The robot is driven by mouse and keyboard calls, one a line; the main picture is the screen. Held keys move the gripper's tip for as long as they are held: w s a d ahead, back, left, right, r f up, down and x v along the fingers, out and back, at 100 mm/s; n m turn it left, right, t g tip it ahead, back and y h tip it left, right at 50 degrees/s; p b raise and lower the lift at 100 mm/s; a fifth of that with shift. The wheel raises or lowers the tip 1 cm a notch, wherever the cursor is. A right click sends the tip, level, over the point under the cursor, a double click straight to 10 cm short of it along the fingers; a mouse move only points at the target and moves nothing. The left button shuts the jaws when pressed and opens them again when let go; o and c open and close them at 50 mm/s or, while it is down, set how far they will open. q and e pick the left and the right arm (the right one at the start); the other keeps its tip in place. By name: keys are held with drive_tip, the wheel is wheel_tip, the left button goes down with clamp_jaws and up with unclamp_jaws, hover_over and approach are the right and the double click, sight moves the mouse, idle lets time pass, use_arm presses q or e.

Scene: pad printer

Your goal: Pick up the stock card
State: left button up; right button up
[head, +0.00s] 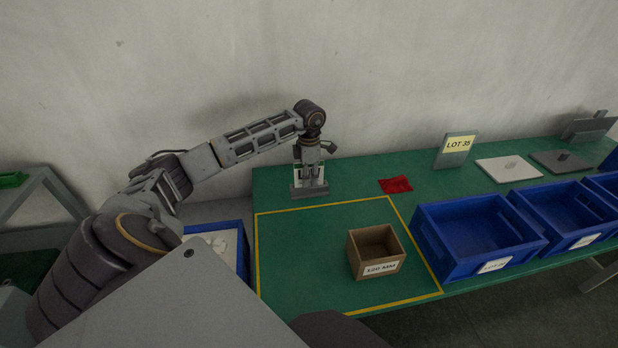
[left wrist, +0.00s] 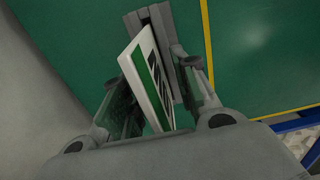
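The stock card (left wrist: 147,75) is a white card with a green band and dark print. It stands in a grey slotted base (left wrist: 158,40), and in the head view this base (head: 309,191) sits near the back edge of the green table, left of the red cloth. My left gripper (head: 311,166) reaches down over the card from above. In the left wrist view its fingers (left wrist: 158,88) are spread on either side of the card, with a gap visible; the gripper looks open. The fingers hide part of the card in the head view. My right gripper is not in view.
A yellow line outlines an area of the green table (head: 300,265) holding an open brown box (head: 376,251). A red cloth (head: 395,185), blue bins (head: 480,236) and a LOT 35 sign (head: 455,150) stand to the right. The wall is close behind.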

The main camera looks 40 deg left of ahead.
use_arm(q)
drive_tip(key=shift+c, duration=0.2)
idle(0.3)
clamp_jaws()
drive_tip(key=shift+r, duration=4.95)
